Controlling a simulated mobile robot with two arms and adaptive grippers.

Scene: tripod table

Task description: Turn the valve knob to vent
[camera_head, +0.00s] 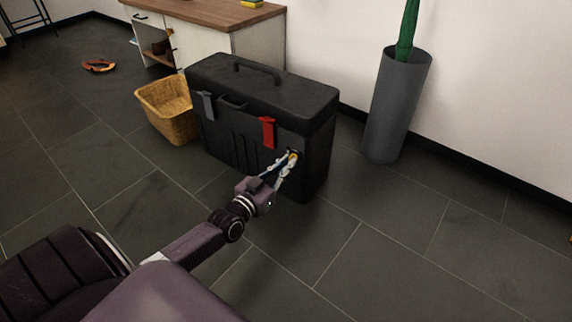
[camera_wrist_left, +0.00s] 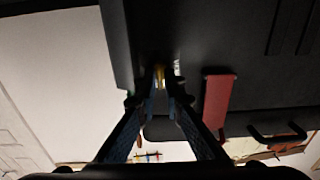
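The valve knob (camera_head: 293,155) is a small yellow piece low on the right part of a black case's front. It also shows in the left wrist view as a small yellow piece (camera_wrist_left: 159,76) between the fingertips. My left gripper (camera_head: 285,163) reaches the case front, and its two fingers close in on the knob from both sides. The fingertips hide much of the knob, so its pointing direction is not clear. Small pale marks (camera_wrist_left: 177,67) sit beside it, too small to read. My right gripper is not in view.
The black case (camera_head: 225,132) stands on the dark tiled floor, with a red latch (camera_head: 267,133) near the knob and a grey latch (camera_head: 207,105). A wicker basket (camera_head: 170,122) is left of it, a cabinet (camera_head: 257,45) behind. A grey umbrella stand (camera_head: 395,110) is right.

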